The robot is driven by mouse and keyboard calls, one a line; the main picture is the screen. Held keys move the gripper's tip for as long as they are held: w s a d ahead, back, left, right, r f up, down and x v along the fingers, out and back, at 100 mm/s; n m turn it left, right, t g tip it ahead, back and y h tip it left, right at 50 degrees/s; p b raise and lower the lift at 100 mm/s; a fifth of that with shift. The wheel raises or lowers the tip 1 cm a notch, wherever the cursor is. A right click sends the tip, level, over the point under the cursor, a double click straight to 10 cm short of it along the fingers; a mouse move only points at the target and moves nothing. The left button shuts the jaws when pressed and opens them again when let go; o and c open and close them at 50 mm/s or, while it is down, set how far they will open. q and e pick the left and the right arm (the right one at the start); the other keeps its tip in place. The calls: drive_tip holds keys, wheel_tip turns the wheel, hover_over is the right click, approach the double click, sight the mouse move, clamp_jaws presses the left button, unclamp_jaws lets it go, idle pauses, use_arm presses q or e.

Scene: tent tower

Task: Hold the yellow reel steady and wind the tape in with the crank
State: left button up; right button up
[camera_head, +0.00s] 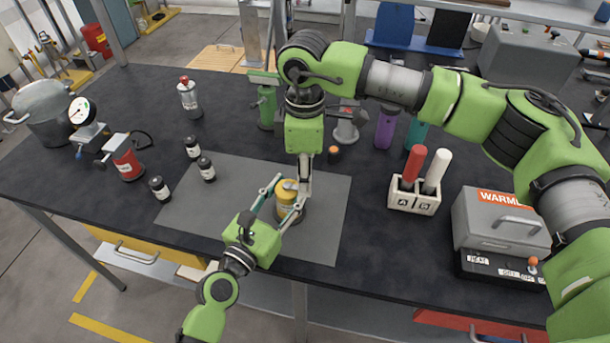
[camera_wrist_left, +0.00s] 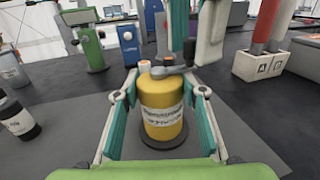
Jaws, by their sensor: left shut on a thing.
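The yellow reel (camera_head: 286,197) stands upright on the grey mat, and it fills the middle of the left wrist view (camera_wrist_left: 162,108). It has a pale label and a dark round base. My left gripper (camera_head: 289,193) is shut on the reel, one finger on each side. The grey crank (camera_wrist_left: 168,71) sits on top of the reel, with a dark upright handle (camera_wrist_left: 189,52) at its right side. My right gripper (camera_head: 303,185) points down from above, its fingertips at the crank handle. Whether its fingers press on the handle is unclear.
A green device (camera_head: 267,106) stands behind. A white holder (camera_head: 414,197) with red and white sticks and a warning-labelled grey box (camera_head: 501,221) are on the right.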

wheel_tip(320, 180, up, 12)
drive_tip(key=shift+f, duration=0.2)
idle(0.4)
use_arm(q)
drive_tip(key=o, duration=1.6)
